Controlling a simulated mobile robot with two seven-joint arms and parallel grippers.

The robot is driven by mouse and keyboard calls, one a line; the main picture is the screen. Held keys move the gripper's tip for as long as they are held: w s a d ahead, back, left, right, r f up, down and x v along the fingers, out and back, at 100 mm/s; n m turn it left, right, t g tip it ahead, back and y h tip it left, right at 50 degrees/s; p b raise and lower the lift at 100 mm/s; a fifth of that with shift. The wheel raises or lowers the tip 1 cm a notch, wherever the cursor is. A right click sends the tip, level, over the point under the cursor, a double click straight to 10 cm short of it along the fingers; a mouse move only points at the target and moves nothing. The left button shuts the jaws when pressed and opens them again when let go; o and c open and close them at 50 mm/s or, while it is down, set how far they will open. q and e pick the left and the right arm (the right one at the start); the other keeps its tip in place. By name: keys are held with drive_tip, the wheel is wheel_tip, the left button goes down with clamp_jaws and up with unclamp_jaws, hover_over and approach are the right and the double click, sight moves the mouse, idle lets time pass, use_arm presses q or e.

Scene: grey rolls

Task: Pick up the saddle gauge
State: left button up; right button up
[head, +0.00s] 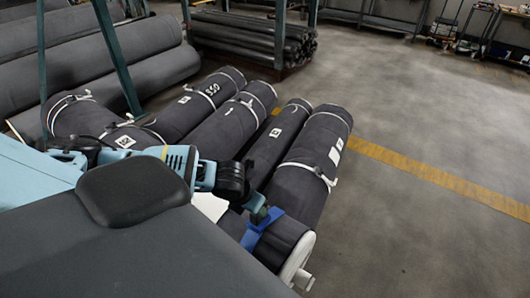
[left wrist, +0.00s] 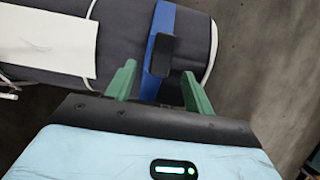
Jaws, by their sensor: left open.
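The saddle gauge is a blue band with a black grip block; it sits across a dark grey roll near its white-capped end. In the head view the gauge (head: 252,237) is at the lower middle, partly behind my left gripper (head: 260,213). In the left wrist view the gauge (left wrist: 163,20) runs down between the green fingers of my left gripper (left wrist: 159,70), its black block just ahead of them. The fingers are open, one on each side of the band, with a gap visible beside it. Whether they touch it cannot be told. My right gripper is not in view.
Several strapped grey rolls (head: 235,122) lie side by side beyond the arm. A white sheet (left wrist: 45,40) lies on the roll beside the gauge. Racks with more rolls (head: 250,38) stand behind. Open floor with a yellow line (head: 430,181) is on the right.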

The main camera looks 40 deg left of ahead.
sight(259, 223)
use_arm(q)
drive_tip(key=shift+w+a+f, duration=0.1)
drive_tip(key=shift+w+a, duration=0.1)
drive_tip(key=shift+w, duration=0.8)
drive_tip(key=shift+s+f, duration=0.15)
drive_tip(key=shift+s, duration=0.1)
drive_tip(key=shift+f, duration=0.35)
drive_tip(key=shift+w+f, duration=0.2)
drive_tip(key=shift+f, duration=0.25)
drive_tip(key=shift+w+f, duration=0.2)
drive_tip(key=shift+w, duration=0.05)
drive_tip(key=shift+s+x, duration=0.15)
drive_tip(key=shift+x, duration=1.1)
drive_tip(key=shift+s+x, duration=0.15)
drive_tip(key=shift+x, duration=1.15)
drive_tip(key=shift+d+f, duration=0.1)
drive_tip(key=shift+d, duration=0.05)
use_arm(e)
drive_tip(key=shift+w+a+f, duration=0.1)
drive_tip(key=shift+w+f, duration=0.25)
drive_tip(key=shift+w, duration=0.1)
use_arm(q)
drive_tip(key=shift+c, duration=0.3)
